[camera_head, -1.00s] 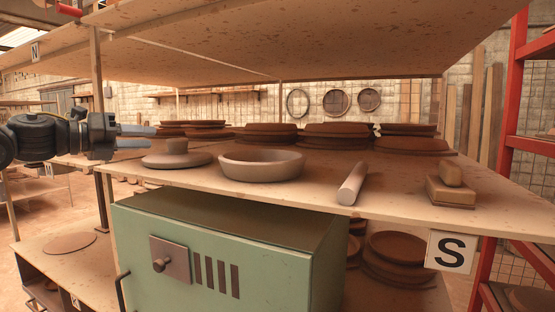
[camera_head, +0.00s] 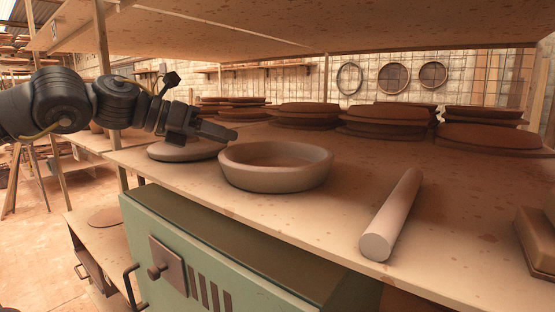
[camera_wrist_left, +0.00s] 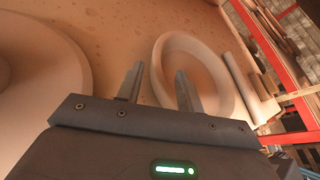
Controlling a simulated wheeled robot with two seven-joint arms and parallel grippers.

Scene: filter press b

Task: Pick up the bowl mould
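The bowl mould (camera_head: 275,181), a round, shallow clay-coloured bowl with a thick rim, sits upright on the shelf in the head view. It also shows in the left wrist view (camera_wrist_left: 218,60), right of centre. My left gripper (camera_head: 228,133) is at the bowl's upper left, above the shelf. In the left wrist view its two fingers (camera_wrist_left: 160,69) are apart and empty. One finger appears over bare shelf beside the rim, the other overlaps the bowl. I cannot tell whether either touches it. My right gripper is not in view.
A flat round mould (camera_head: 170,152) lies just left of the bowl, under my left gripper. A roller (camera_head: 393,215) lies to the right. Stacked brown discs (camera_head: 385,121) stand behind. An upper shelf (camera_head: 330,30) hangs overhead. A green cabinet (camera_head: 240,245) is below.

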